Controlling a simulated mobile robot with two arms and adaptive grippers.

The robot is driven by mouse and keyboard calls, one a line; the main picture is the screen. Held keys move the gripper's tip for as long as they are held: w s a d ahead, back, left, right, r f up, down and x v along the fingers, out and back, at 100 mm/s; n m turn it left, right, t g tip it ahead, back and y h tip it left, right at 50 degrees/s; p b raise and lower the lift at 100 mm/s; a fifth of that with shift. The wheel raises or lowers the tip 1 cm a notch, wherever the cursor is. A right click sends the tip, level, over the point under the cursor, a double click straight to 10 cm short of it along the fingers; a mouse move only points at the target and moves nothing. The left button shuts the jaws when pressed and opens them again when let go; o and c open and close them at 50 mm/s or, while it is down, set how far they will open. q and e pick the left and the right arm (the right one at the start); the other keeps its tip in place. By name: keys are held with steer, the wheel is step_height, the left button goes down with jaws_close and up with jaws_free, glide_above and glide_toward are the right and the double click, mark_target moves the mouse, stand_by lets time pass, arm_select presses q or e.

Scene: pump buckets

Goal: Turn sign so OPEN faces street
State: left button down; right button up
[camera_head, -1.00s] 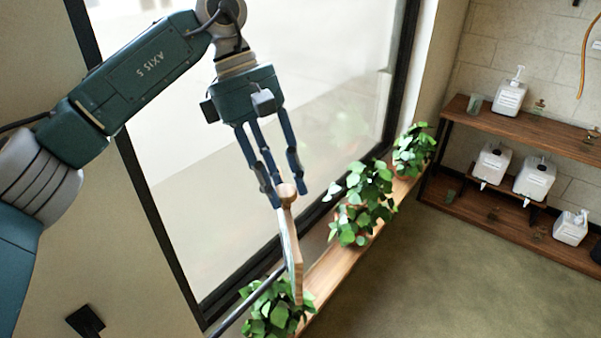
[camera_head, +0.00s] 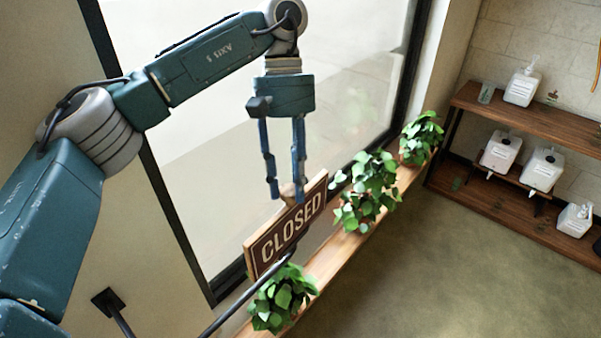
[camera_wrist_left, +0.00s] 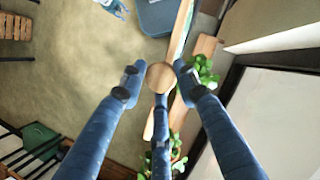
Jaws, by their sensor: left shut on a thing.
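The wooden-framed sign (camera_head: 287,232) hangs over the sill beside the window. Its dark face with white CLOSED lettering is turned toward the room and my head camera; its other face, on the window side, is hidden. A round wooden knob (camera_head: 289,191) tops the sign. My left gripper (camera_head: 287,192) points down from above, with its blue fingers shut around the knob. In the left wrist view the knob (camera_wrist_left: 160,76) sits between the fingertips, and the sign (camera_wrist_left: 182,30) is seen nearly edge-on. My right gripper is not visible.
Potted plants stand on the wooden sill (camera_head: 328,262): one (camera_head: 281,297) close below the sign, others (camera_head: 366,190) to its right. A dark rod (camera_head: 236,308) runs from the wall bracket (camera_head: 108,301) to the sign. Shelves (camera_head: 470,195) with white pump containers stand right. The floor between is clear.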

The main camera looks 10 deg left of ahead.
arm_select(q)
steer(key=shift+r+m, duration=0.35)
steer(key=shift+m, duration=0.05)
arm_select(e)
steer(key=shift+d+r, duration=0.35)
arm_select(q)
steer(key=shift+w+f, duration=0.1)
steer(key=c, duration=1.5)
jaws_free()
steer(key=shift+c, duration=0.2)
steer(key=shift+o, duration=1.2)
steer(key=shift+s, duration=0.2)
